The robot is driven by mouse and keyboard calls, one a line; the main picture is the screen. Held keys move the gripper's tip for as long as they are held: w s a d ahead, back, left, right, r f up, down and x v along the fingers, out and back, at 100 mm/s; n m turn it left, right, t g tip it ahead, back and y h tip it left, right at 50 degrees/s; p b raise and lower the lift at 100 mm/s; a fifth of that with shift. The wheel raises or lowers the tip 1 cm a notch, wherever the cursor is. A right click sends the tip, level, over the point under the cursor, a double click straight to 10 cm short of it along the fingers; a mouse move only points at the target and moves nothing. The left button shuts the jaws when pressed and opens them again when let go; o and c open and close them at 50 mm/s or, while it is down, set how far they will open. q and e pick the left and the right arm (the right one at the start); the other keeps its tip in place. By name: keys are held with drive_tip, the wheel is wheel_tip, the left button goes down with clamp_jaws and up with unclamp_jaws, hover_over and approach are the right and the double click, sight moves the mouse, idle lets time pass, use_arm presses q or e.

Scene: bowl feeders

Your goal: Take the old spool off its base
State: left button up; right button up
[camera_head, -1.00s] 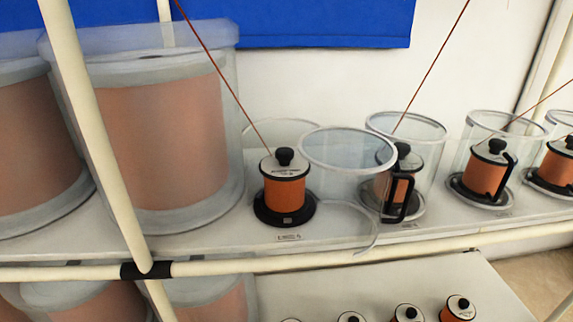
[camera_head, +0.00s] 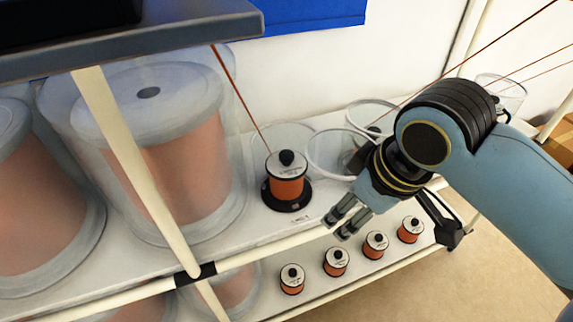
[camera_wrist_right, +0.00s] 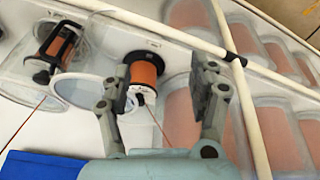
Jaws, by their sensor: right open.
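The old spool (camera_head: 287,187), an orange-wound reel with a white top and black knob, sits upright on its black round base (camera_head: 300,202) on the upper shelf. A thin copper-coloured wire rises from it. In the right wrist view the spool (camera_wrist_right: 145,70) appears between the open fingers, nearer the left one. My right gripper (camera_head: 342,222) is open and empty, to the right of and in front of the base in the head view, apart from the spool. My left gripper is not in view.
A clear cover (camera_head: 335,153) stands just right of the spool. Large clear drums (camera_head: 150,150) stand to the left. A cream rail (camera_head: 270,243) runs along the shelf front. Several small spools (camera_head: 336,262) sit on the lower shelf.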

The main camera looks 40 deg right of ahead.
drive_tip(key=w+n, duration=0.1)
drive_tip(key=w, duration=0.2)
drive_tip(key=w+d, duration=0.1)
drive_tip(key=w, duration=0.2)
drive_tip(key=w+r+n+y, duration=0.1)
drive_tip(key=w, duration=0.2)
drive_tip(key=shift+d+n, duration=0.3)
drive_tip(key=shift+d, duration=0.05)
drive_tip(key=n+y, duration=0.1)
drive_tip(key=n, duration=0.1)
approach(287, 154)
drive_tip(key=shift+y, duration=0.3)
drive_tip(key=x, duration=0.4)
drive_tip(key=p+x, duration=0.1)
drive_tip(key=x, duration=0.3)
drive_tip(key=shift+w+d+f+p, duration=0.15)
drive_tip(key=shift+f+p, duration=0.1)
drive_tip(key=shift+p, duration=0.05)
clamp_jaws()
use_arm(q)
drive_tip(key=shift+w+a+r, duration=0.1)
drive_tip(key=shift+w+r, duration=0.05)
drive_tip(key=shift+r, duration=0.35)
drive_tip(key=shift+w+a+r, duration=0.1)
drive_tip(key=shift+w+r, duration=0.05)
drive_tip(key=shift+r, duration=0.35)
use_arm(e)
drive_tip(key=shift+r, duration=0.1)
